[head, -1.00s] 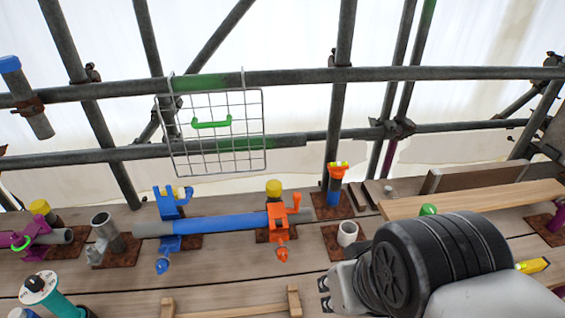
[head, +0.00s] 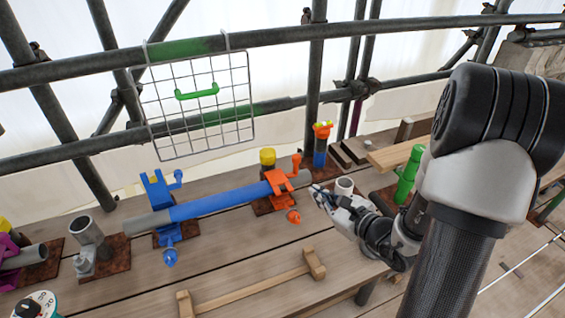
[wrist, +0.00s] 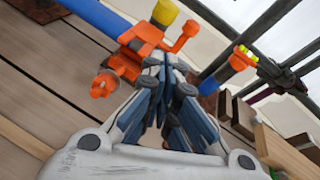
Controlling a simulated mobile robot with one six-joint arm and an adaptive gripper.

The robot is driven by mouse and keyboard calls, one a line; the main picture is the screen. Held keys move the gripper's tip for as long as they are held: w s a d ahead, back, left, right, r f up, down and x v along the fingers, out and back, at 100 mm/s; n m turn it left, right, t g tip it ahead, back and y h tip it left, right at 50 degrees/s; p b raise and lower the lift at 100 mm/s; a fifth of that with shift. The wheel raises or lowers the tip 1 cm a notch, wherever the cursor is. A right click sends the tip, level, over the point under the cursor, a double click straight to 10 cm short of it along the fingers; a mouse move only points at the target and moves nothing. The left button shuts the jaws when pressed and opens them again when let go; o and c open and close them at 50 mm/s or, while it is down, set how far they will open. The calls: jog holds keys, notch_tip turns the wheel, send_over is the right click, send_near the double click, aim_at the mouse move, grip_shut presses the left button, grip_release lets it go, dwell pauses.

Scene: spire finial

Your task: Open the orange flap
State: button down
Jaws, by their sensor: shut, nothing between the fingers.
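The orange flap (head: 280,181) is part of an orange clamp around the right end of a blue pipe (head: 220,203). It appears to lie across the pipe, and a short orange knob stands up on its far right side. An orange swing bolt (head: 293,216) hangs on the near side, away from the flap. My gripper (head: 316,193) is shut and empty, just right of the clamp and apart from it. In the wrist view my gripper's fingers (wrist: 166,75) are together, and the orange clamp (wrist: 135,50) is just beyond them, partly hidden.
A blue clamp (head: 158,188) with its flap standing up holds the pipe's left part. A yellow cap (head: 267,156) is behind the orange clamp.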

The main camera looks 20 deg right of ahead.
jog(key=w+f+b, duration=0.1)
jog(key=w+f, duration=0.1)
jog(key=w, duration=0.1)
jog(key=w+d+f+m+h, duration=0.1)
jog(key=w+f, duration=0.1)
jog(key=w, duration=0.1)
jog(key=w+d+f+m+b, duration=0.1)
jog(key=w+f, duration=0.1)
jog(key=w, duration=0.1)
jog(key=shift+w+d+h+b, duration=0.1)
jog(key=shift+w+h+b, duration=0.05)
jog(key=shift+h+b, duration=0.2)
jog(key=shift+w+a+r, duration=0.15)
jog(key=shift+w+r, duration=0.1)
jog(key=shift+r, duration=0.4)
jog(key=shift+w+a+r, duration=0.15)
jog(key=shift+w+r, duration=0.15)
jog(key=shift+r, duration=0.3)
jog(key=shift+w+a+r, duration=0.15)
jog(key=shift+w+r, duration=0.1)
jog(key=shift+r, duration=0.4)
jog(key=shift+r, duration=0.1)
